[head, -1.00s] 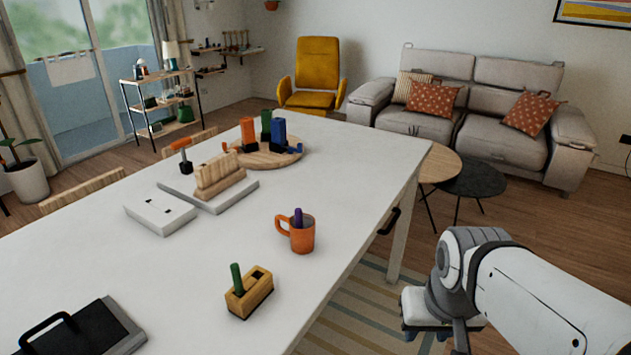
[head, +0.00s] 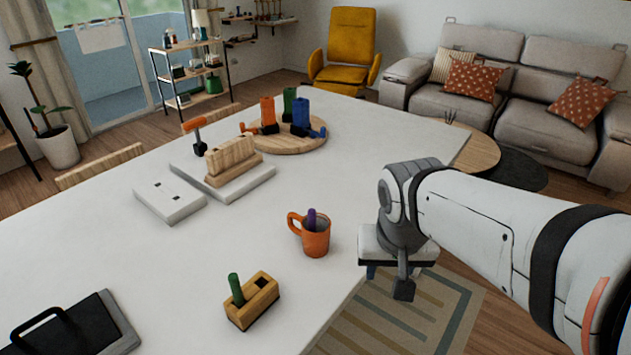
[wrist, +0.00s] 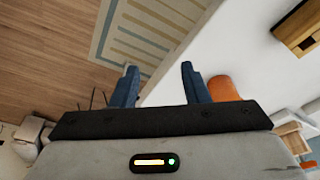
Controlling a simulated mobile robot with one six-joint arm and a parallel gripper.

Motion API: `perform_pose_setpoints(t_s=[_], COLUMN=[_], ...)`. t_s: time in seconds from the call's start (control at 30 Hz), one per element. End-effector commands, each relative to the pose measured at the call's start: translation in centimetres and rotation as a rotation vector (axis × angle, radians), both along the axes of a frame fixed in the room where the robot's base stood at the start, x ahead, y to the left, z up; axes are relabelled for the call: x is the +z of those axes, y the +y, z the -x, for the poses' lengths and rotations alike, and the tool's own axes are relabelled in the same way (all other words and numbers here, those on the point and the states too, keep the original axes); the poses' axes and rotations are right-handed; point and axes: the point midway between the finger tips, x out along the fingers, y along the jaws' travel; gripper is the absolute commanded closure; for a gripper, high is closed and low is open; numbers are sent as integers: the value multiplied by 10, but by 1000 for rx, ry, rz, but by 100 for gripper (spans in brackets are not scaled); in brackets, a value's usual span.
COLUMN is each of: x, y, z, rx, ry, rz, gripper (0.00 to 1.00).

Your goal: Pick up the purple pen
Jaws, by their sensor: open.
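The purple pen (head: 311,218) stands in an orange mug (head: 316,240) near the right edge of the white table, with only its upper part showing above the rim. The mug also shows in the wrist view (wrist: 222,89), partly hidden behind a finger; the pen cannot be made out there. My gripper (wrist: 158,68) is open and empty in the wrist view, pointing down over the table edge and the floor. In the head view my gripper (head: 390,272) is just right of the mug, beyond the table edge, apart from it.
A wooden block (head: 252,302) holding a green pen (head: 237,290) stands in front of the mug. Farther back are a round wooden board (head: 290,148) with coloured pieces and a white box (head: 170,200). A black-handled case (head: 100,325) lies at front left. The table between is clear.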

Motion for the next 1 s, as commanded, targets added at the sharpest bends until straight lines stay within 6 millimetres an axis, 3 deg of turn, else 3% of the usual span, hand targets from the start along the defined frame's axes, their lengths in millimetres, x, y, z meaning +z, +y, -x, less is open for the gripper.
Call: perform_pose_setpoints(t_s=[0.1, 0.3, 0.5, 0.83, 1.0], x=[22, 47, 56, 27, 2], y=[31, 95, 137, 136, 131], z=[-45, -107, -135, -148, -154], rx=[-71, -224, -312, -329, -327], ry=[-21, -97, -155, -161, -160], rz=[22, 34, 23, 21, 22], gripper=[59, 59, 59, 59, 59])
